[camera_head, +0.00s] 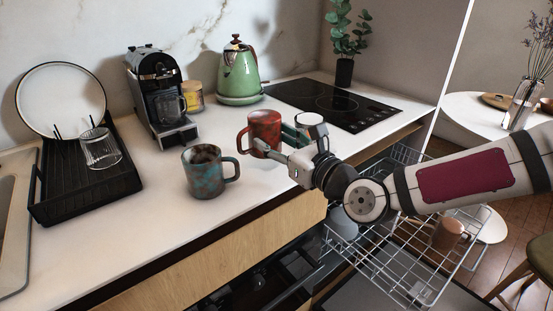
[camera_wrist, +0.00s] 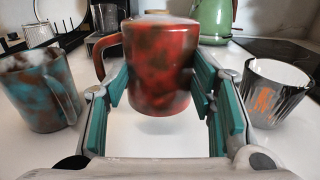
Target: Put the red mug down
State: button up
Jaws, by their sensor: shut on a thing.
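The red mug (camera_head: 264,128), mottled with dark patches, is upright over the counter (camera_head: 215,222). Its handle points left. In the wrist view the mug (camera_wrist: 160,68) is between the two teal-padded fingers of my gripper (camera_wrist: 163,88). My gripper (camera_head: 271,145) is shut on the mug's body and reaches in from the right in the head view.
A teal-brown mug (camera_head: 203,173) stands close left, and a clear dark-tinted glass (camera_wrist: 276,90) close right. Behind are a coffee machine (camera_head: 160,95), green kettle (camera_head: 239,72) and black hob (camera_head: 333,104). A dish rack (camera_head: 85,180) is left. An open dishwasher rack (camera_head: 400,262) lies below the counter.

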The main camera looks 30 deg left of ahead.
jog(key=shift+f+b, duration=0.45)
jog(key=shift+f, duration=1.4)
jog(key=shift+f, duration=0.1)
jog(key=o, duration=1.1)
jog(key=shift+d, duration=0.2)
jog(key=p+v, duration=0.1)
jog(key=v, duration=1)
jog(key=shift+s+d+p, duration=0.25)
jog(key=shift+d+p, duration=0.1)
jog(key=shift+p, duration=0.05)
